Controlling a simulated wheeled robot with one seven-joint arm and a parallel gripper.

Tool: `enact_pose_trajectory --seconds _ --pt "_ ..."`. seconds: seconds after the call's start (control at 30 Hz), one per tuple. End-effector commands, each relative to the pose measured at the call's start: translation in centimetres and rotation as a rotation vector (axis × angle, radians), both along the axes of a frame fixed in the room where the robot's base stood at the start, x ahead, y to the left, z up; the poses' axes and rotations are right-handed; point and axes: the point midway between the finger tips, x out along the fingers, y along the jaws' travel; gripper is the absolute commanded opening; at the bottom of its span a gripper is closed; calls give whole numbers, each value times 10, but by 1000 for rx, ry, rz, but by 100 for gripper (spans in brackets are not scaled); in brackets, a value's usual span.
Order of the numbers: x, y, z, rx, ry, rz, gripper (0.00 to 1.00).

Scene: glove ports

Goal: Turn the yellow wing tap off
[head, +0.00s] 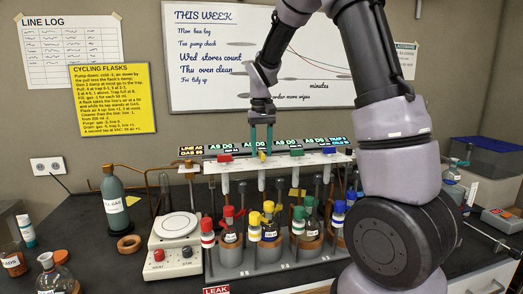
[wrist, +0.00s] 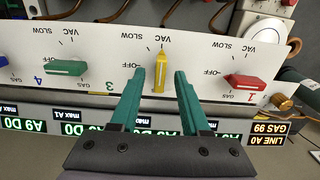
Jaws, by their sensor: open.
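The yellow wing tap (wrist: 160,72) is on the white tap panel. In the wrist view, which is upside down, its wing stands upright in line with the VAC label, while the OFF label (wrist: 140,69) is to its left. In the head view the tap (head: 262,155) is a small yellow patch just under the fingers. My gripper (wrist: 160,76) is open, with one teal finger on each side of the yellow wing. Small gaps show between fingers and wing. My gripper (head: 262,138) points down at the panel in the head view.
The red tap (wrist: 252,81) and green tap (wrist: 66,68) flank the yellow one, both lying crosswise near their OFF marks. Lit display signs (head: 205,151) line the panel's back. Flasks with coloured caps (head: 268,229) stand below in front.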

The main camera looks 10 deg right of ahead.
Motion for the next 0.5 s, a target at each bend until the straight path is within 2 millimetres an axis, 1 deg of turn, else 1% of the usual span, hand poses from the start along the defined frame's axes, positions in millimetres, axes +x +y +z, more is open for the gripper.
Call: enact_pose_trajectory --seconds 0.1,0.3,0.33,0.37,0.4,0.43,0.47,0.5 --pt "0 0 -4 0 -1 0 46" --pt "0 0 -4 0 -1 0 46" --pt "0 0 -4 0 -1 0 42" --pt "0 0 -4 0 -1 0 31" --pt "0 0 -4 0 -1 0 16" --pt "0 0 -4 0 -1 0 4" --pt "0 0 -3 0 -1 0 0" --pt "0 0 -3 0 -1 0 0"
